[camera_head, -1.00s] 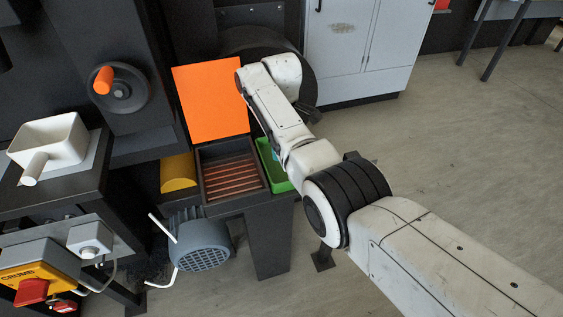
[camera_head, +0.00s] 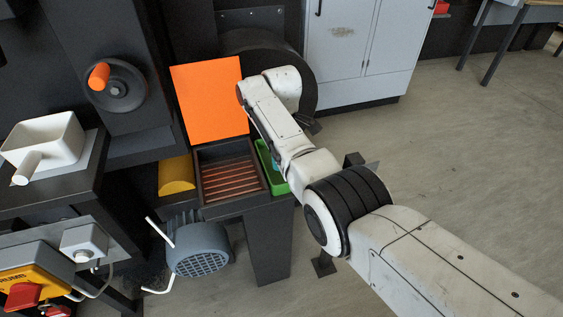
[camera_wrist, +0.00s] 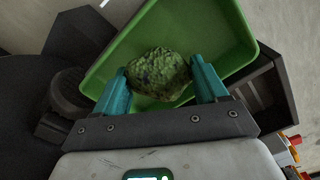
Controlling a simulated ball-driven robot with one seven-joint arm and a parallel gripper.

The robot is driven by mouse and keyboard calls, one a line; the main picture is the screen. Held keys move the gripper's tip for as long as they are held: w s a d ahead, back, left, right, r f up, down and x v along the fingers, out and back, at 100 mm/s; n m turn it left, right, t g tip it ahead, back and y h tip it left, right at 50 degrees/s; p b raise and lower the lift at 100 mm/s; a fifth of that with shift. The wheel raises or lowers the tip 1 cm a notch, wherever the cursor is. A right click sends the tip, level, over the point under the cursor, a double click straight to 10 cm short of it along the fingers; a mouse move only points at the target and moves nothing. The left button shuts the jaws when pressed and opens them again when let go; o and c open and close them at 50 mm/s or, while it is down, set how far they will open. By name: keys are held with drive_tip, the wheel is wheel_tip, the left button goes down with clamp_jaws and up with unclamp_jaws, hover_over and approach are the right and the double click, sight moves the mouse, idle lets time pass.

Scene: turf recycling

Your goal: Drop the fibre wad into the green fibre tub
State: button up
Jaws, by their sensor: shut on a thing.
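The fibre wad (camera_wrist: 160,74) is a rough, mottled green lump in the wrist view. My gripper (camera_wrist: 162,80) has its two teal fingers on either side of the wad and is shut on it. The green fibre tub (camera_wrist: 192,24) lies beyond the wad in the wrist view, with its floor and rim showing around it. In the head view the tub (camera_head: 282,188) stands right of the slatted tray, partly hidden by my arm. The wad is hidden there. I cannot tell the wad's exact height over the tub.
A dark tray with reddish slats (camera_head: 230,178) adjoins the tub on the left, with an upright orange panel (camera_head: 211,100) behind it. A grey motor (camera_head: 198,247) sits below. Floor is clear at right.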

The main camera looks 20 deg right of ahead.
drive_tip(key=o, duration=1.1)
drive_tip(key=shift+r, duration=0.1)
wheel_tip(320, 180, up, 11)
drive_tip(key=p, duration=0.1)
drive_tip(key=shift+f, duration=0.2)
